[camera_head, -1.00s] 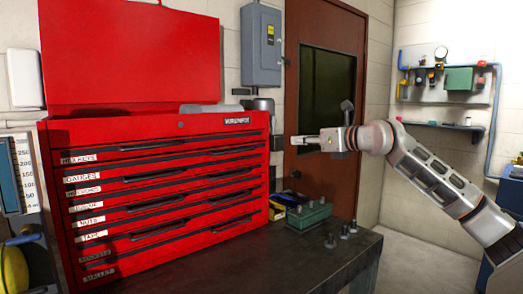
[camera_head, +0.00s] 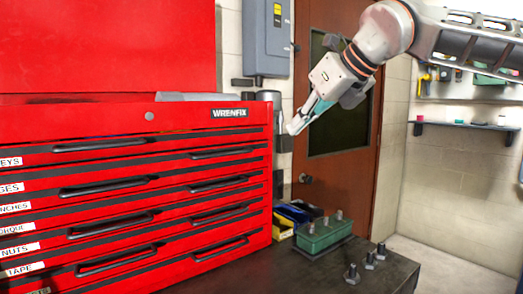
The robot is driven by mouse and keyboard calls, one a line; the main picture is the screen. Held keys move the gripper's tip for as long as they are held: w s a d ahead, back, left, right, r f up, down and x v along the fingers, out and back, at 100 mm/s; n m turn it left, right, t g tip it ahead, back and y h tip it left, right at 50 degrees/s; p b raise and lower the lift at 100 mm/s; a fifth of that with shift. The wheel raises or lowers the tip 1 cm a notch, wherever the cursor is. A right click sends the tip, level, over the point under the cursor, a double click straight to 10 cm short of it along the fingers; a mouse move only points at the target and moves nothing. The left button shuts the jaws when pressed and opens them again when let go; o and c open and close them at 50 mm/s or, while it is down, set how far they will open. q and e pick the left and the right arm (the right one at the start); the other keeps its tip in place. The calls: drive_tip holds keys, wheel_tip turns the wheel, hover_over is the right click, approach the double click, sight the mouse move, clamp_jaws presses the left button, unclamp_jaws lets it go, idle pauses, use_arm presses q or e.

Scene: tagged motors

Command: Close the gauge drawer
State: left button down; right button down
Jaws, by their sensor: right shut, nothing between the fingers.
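The gauge drawer (camera_head: 135,182) is the second drawer from the top in the red tool chest (camera_head: 85,122). Its label is cut off at the left edge and reads "GES". It has two black handles, and its front looks about level with the other drawers; I cannot tell whether a small gap is left. My right gripper (camera_head: 294,129) is shut and empty. It points down and left, in the air just right of the chest's upper right corner, apart from the drawer. My left gripper is out of view.
The chest stands on a dark workbench (camera_head: 330,275). Right of it are a green block (camera_head: 324,237) with pegs, several loose bolts (camera_head: 371,261) and a yellow and blue bin (camera_head: 285,222). A grey electrical box (camera_head: 266,38) and a brown door (camera_head: 345,180) are behind.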

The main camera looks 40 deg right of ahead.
use_arm(q)
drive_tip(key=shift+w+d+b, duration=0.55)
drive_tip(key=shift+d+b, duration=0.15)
drive_tip(key=shift+b, duration=0.25)
use_arm(e)
drive_tip(key=w+r+x, duration=0.1)
drive_tip(key=x, duration=1.2)
drive_tip(key=shift+w+a+r, duration=0.15)
drive_tip(key=shift+w+a, duration=0.05)
drive_tip(key=shift+a, duration=0.05)
